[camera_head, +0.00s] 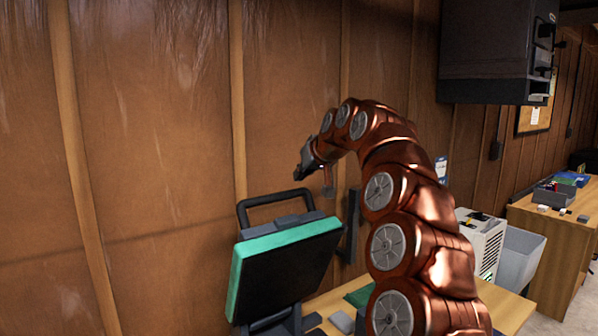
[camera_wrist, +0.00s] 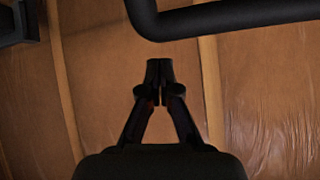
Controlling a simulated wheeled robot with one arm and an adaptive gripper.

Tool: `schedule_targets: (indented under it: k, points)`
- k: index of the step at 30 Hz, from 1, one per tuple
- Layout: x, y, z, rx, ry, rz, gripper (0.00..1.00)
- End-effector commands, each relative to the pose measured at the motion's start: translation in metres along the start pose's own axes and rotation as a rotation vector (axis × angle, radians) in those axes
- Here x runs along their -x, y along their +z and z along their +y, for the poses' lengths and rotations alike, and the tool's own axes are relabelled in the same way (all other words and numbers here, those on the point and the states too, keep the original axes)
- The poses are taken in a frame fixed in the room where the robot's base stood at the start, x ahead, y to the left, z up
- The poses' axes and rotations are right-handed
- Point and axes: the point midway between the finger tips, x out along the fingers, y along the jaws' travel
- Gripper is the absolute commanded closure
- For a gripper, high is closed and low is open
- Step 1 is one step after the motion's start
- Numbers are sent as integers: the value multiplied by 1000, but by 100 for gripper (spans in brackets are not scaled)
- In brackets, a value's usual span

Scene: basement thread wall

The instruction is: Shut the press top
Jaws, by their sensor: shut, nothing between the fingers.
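The press top (camera_head: 283,262) is a dark plate with a teal edge, raised and tilted open, in the head view. Its black handle (camera_head: 275,203) rises above it as a loop; a bent part of the handle (camera_wrist: 230,17) crosses the top of the wrist view. My gripper (camera_head: 299,175) is above and slightly right of the handle in the head view. In the wrist view my gripper (camera_wrist: 159,70) has its fingertips together, empty, with the handle ahead of them and a visible gap. The lower part of the press is mostly cut off or hidden.
The press stands by a wooden table (camera_head: 506,309), partly hidden behind my arm. A brown panelled wall (camera_head: 150,130) is close behind. A white machine (camera_head: 481,240) and a grey bin (camera_head: 520,259) are at right. A dark cabinet (camera_head: 490,50) hangs at upper right.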

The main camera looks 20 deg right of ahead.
Motion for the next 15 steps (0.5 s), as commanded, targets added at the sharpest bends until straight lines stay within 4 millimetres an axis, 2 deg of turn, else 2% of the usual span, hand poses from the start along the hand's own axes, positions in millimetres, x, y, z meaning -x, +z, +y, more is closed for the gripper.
schedule_targets:
  k: [15]
  points:
    - [7, 19, 0, -1, -1, -1, 100]
